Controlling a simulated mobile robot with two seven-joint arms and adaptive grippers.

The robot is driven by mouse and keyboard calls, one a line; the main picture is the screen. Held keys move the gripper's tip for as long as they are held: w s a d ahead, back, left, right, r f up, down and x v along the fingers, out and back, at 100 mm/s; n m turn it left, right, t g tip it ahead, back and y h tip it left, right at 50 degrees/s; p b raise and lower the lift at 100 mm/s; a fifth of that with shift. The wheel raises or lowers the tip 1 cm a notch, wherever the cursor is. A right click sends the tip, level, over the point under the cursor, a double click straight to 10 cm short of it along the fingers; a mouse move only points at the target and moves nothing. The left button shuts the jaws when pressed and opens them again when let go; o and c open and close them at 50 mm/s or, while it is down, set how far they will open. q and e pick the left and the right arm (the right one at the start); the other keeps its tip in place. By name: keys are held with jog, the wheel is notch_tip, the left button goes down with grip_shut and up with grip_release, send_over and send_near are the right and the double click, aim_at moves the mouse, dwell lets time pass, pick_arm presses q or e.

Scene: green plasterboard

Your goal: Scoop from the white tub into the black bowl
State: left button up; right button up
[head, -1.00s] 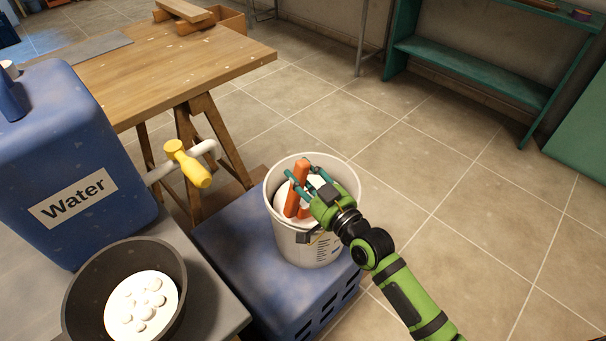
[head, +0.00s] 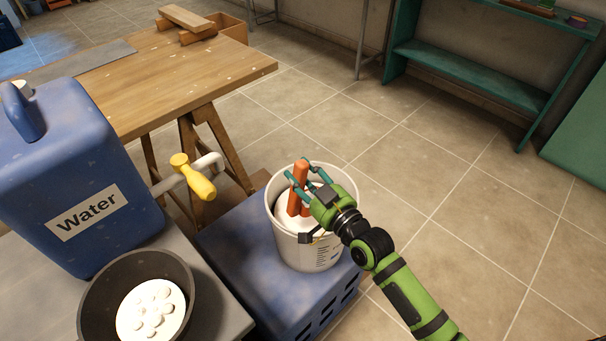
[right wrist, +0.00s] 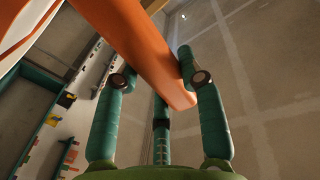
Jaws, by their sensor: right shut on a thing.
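The white tub (head: 308,254) stands on a blue crate, with white material visible inside it. My right gripper (head: 305,182) is over the tub's mouth and shut on an orange handle (head: 299,176), which points up out of the tub. The right wrist view also shows the orange handle (right wrist: 150,50) between the teal fingers. The lower end of the held tool is hidden inside the tub. The black bowl (head: 93,284) sits at the lower left on a grey surface and holds white lumpy material (head: 151,311). My left gripper is not in view.
A blue water container (head: 60,170) with a yellow-handled tap (head: 193,176) stands behind the bowl. The tap juts toward the tub. The blue crate (head: 235,240) bears the tub. A wooden table (head: 170,75) is behind; open tiled floor lies to the right.

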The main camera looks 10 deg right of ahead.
aim_at(306, 169)
jog(key=shift+r+n+p, duration=0.4)
jog(key=shift+r+p, duration=1.05)
jog(key=shift+r, duration=0.15)
jog(key=shift+n, duration=0.7)
notch_tip(306, 169, up, 5)
jog(key=p, duration=0.5)
jog(key=shift+f, duration=0.1)
jog(key=o, duration=0.5)
jog(key=shift+c, duration=0.2)
jog(key=c, duration=0.5)
jog(key=shift+o, duration=0.2)
jog(key=shift+s, duration=0.1)
